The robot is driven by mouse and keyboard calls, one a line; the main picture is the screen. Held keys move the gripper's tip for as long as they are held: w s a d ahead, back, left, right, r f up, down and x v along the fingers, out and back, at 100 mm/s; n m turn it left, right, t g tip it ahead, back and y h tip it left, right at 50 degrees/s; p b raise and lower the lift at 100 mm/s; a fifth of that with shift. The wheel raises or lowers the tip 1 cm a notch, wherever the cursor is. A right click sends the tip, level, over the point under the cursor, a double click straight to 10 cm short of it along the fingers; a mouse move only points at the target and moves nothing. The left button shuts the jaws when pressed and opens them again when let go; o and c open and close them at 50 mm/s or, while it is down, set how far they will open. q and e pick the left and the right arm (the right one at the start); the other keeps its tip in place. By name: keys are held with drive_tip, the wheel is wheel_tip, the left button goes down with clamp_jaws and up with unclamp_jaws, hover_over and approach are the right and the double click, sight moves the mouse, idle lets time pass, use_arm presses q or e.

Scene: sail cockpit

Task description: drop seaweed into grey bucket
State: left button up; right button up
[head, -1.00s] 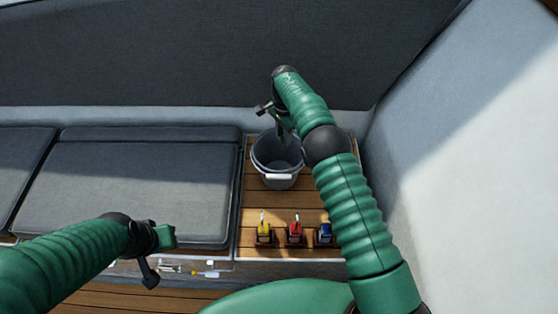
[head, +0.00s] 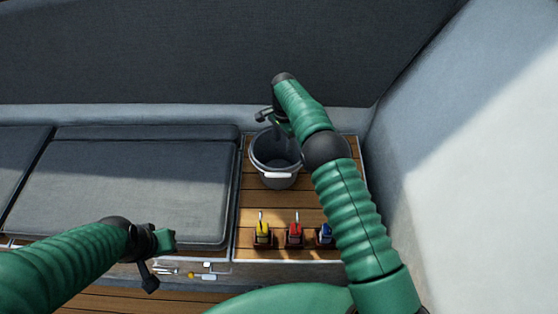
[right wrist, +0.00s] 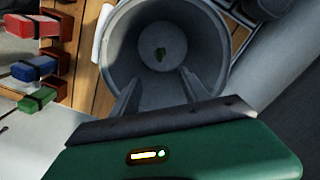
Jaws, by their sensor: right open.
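The grey bucket (head: 277,171) stands upright on the wooden deck, with a white handle grip at its front. It also shows in the right wrist view (right wrist: 122,50). My right gripper (head: 277,130) is over the back of the bucket. In the right wrist view its fingers (right wrist: 158,82) are apart, with nothing between them. My left gripper (head: 158,262) hangs at the lower left, away from the bucket; its jaw gap is unclear.
Yellow (head: 263,233), red (head: 295,233) and blue (head: 324,234) levered fittings stand in a row in front of the bucket. A grey cushion (head: 140,185) lies to the left. A pale wall (head: 460,180) rises at right and a dark backrest (head: 180,55) behind.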

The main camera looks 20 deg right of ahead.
wheel_tip(320, 180, up, 17)
drive_tip(key=p, duration=0.3)
drive_tip(key=shift+w, duration=0.15)
drive_tip(key=s+n+t+p, duration=0.1)
drive_tip(key=s+n, duration=0.5)
drive_tip(key=s, duration=1)
drive_tip(key=s+f+n+t+p, duration=0.1)
drive_tip(key=s+n, duration=0.6)
drive_tip(key=s, duration=0.9)
drive_tip(key=shift+d+f+n+t, duration=0.2)
drive_tip(key=shift+d+n+t, duration=0.05)
drive_tip(key=shift+n+t, duration=0.05)
